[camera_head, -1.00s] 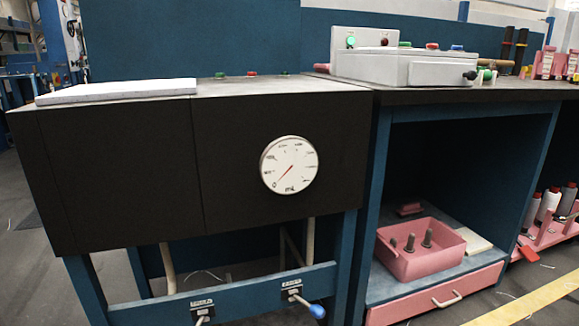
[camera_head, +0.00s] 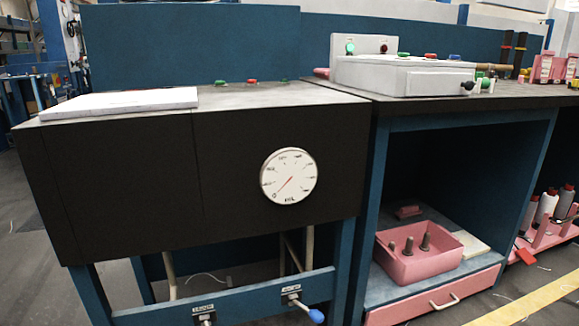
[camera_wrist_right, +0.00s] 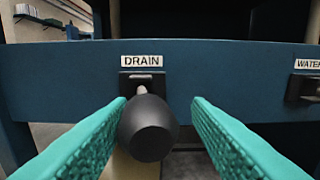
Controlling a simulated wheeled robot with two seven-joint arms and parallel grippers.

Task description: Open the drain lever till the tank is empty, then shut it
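The drain lever's dark round knob (camera_wrist_right: 149,128) is in the right wrist view, below a plate marked DRAIN. My right gripper (camera_wrist_right: 160,108) is open, its teal fingers on either side of the knob. A gap shows on the right of the knob; I cannot tell whether the left finger touches it. The drain lever's mount (camera_head: 203,310) shows at the bottom of the head view, its knob cut off. The round white gauge (camera_head: 289,176) on the dark tank (camera_head: 120,185) has its red needle at the lower left, near the 0 mark. My left gripper is in neither view.
The water lever (camera_head: 302,302), with a blue knob, is right of the drain lever on the same blue rail (camera_head: 250,295). A pink tray (camera_head: 420,265) stands on the shelf at right. A white slab (camera_head: 120,104) lies on the tank top.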

